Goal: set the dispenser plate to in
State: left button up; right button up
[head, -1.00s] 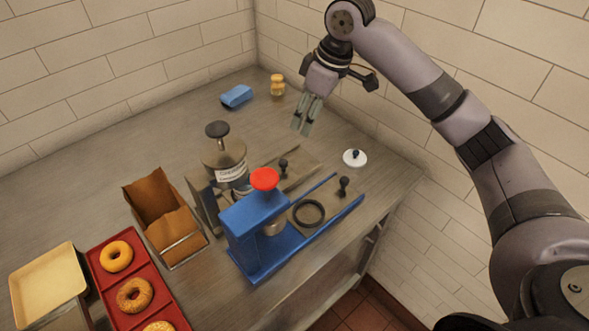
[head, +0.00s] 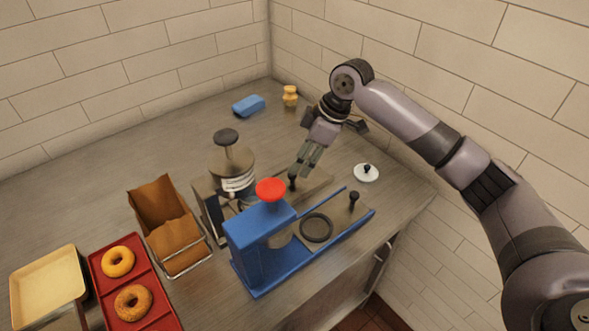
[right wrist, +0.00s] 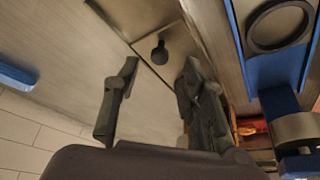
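The dispenser (head: 234,171), a canister with a dark knob on top, stands behind the blue press. Its flat metal dispenser plate (head: 314,184) sticks out to the right of it. A small black knob (head: 292,184) stands upright on the plate; it also shows in the right wrist view (right wrist: 159,52), ahead of and between my fingers. My right gripper (head: 304,172) points down just above and beside this knob. Its fingers are apart and empty in the right wrist view (right wrist: 158,70). I cannot tell whether a finger touches the knob. My left gripper is not in view.
The blue press (head: 262,245) with a red knob (head: 270,190) stands close in front, with a black ring (head: 317,227) and another black knob (head: 353,198). A white lid (head: 366,173) lies right. A blue block (head: 249,105) and a yellow jar (head: 290,95) are at the back.

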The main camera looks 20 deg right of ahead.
jog(key=shift+x, duration=2.7)
jog(key=shift+c, duration=0.5)
grip_shut()
jog(key=shift+p, duration=0.3)
